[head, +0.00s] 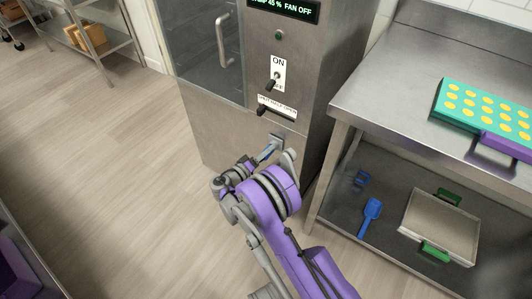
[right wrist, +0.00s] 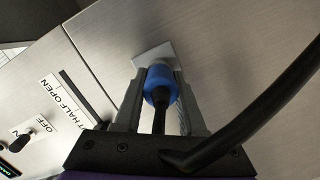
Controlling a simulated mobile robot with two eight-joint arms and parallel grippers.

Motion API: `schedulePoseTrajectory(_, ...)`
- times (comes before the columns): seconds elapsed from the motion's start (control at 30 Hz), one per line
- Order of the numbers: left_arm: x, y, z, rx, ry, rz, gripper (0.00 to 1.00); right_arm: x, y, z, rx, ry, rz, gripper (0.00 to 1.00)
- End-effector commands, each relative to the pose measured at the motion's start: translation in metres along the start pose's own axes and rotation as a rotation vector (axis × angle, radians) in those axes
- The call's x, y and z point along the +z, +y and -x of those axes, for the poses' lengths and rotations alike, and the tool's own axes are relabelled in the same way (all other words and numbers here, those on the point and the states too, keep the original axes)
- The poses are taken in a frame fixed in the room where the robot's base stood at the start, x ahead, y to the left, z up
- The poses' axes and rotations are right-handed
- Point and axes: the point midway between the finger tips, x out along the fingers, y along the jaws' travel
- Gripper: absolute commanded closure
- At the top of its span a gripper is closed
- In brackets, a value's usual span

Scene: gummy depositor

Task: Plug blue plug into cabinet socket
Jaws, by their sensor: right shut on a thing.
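The steel cabinet (head: 225,133) stands at the centre of the head view. Its socket, a small grey plate low on the front (head: 280,141), also shows in the right wrist view (right wrist: 150,56). My right gripper (head: 266,153) is at the socket, mostly hidden by my purple wrist. In the right wrist view my right gripper (right wrist: 158,98) is shut on the blue plug (right wrist: 159,85), with a black cord behind it. The plug's front overlaps the socket plate; I cannot tell how far it is in. My left gripper is not in view.
A steel table (head: 400,100) stands on the right, holding a teal tray with yellow dots (head: 455,92). Its lower shelf holds a blue scoop (head: 371,215) and a green-handled tray (head: 437,229). A switch (head: 275,80) and a black lever (head: 277,106) are above the socket. Left floor is clear.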

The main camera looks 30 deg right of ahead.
Motion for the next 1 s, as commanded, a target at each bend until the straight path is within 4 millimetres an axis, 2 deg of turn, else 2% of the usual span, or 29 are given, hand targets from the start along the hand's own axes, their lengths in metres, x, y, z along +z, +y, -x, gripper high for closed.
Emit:
schedulePoseTrajectory(0.07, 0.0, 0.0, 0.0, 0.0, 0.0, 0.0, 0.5, 0.0, -0.001, 0.0, -0.001, 0.0, 0.0, 1.0)
schedulePoseTrajectory(0.1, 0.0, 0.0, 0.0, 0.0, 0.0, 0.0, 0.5, 0.0, -0.001, 0.0, -0.001, 0.0, 0.0, 0.58)
schedulePoseTrajectory(0.3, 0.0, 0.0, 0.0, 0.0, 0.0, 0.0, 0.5, 0.0, 0.0, 0.0, -0.001, 0.0, 0.0, 0.25)
schedulePoseTrajectory(0.67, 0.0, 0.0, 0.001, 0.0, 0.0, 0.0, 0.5, -0.001, 0.0, 0.006, -0.002, 0.001, 0.0, 0.25)
schedulePoseTrajectory(0.77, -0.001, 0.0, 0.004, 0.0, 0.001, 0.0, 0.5, -0.001, 0.0, 0.019, -0.002, 0.002, 0.0, 0.25)
schedulePoseTrajectory(1.0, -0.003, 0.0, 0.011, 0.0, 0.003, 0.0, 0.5, -0.001, 0.0, 0.068, -0.003, 0.003, 0.0, 0.25)
